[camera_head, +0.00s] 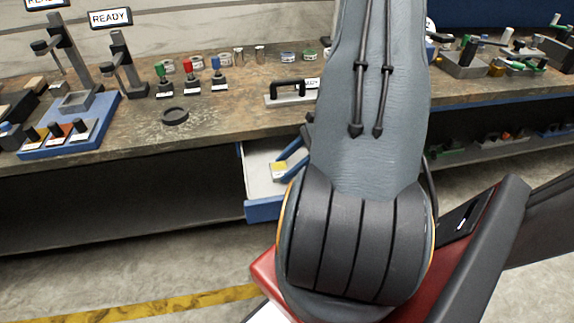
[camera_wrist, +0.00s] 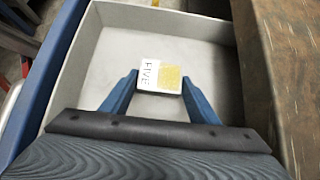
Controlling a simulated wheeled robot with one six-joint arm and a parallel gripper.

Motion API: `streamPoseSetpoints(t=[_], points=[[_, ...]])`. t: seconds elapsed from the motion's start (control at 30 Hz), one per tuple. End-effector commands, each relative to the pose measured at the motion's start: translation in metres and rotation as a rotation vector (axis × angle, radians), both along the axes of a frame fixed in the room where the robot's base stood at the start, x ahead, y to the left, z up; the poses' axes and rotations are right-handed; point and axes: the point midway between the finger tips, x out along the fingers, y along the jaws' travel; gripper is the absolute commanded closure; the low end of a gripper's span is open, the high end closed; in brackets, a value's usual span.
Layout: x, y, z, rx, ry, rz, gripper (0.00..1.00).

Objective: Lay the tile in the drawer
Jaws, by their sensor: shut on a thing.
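The tile (camera_wrist: 160,77) is a small flat piece, half white with the word FIVE and half yellow. In the wrist view it sits between the two blue fingers of my gripper (camera_wrist: 160,88), which is shut on it. The open drawer (camera_wrist: 105,50) has a pale grey inside and a blue front, and the tile is over its floor. I cannot tell whether the tile touches the floor. In the head view the drawer (camera_head: 262,208) is pulled out under the bench, with the yellow of the tile (camera_head: 279,170) inside. My arm hides the drawer's right part.
The bench top (camera_head: 225,120) overhangs the drawer; its edge is close on the right in the wrist view. A black handle on a plate (camera_head: 291,92), a black ring (camera_head: 175,116) and several coloured-knob pieces stand on the bench. The floor before the drawer is clear.

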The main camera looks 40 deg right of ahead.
Motion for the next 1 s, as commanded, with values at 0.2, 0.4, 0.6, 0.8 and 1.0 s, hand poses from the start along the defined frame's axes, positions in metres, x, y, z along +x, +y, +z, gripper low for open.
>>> streamPoseSetpoints(t=[0.2, 0.4, 0.6, 0.8, 1.0], points=[[0.0, 0.0, -0.003, 0.001, -0.001, 0.0, 0.88], [0.0, 0.0, -0.003, 0.0, 0.0, 0.0, 0.27], [0.0, 0.0, -0.003, 0.0, 0.0, 0.0, 0.27], [-0.003, -0.006, 0.007, -0.001, -0.002, -0.003, 0.27], [-0.017, -0.03, 0.033, -0.004, -0.003, -0.004, 0.27]])
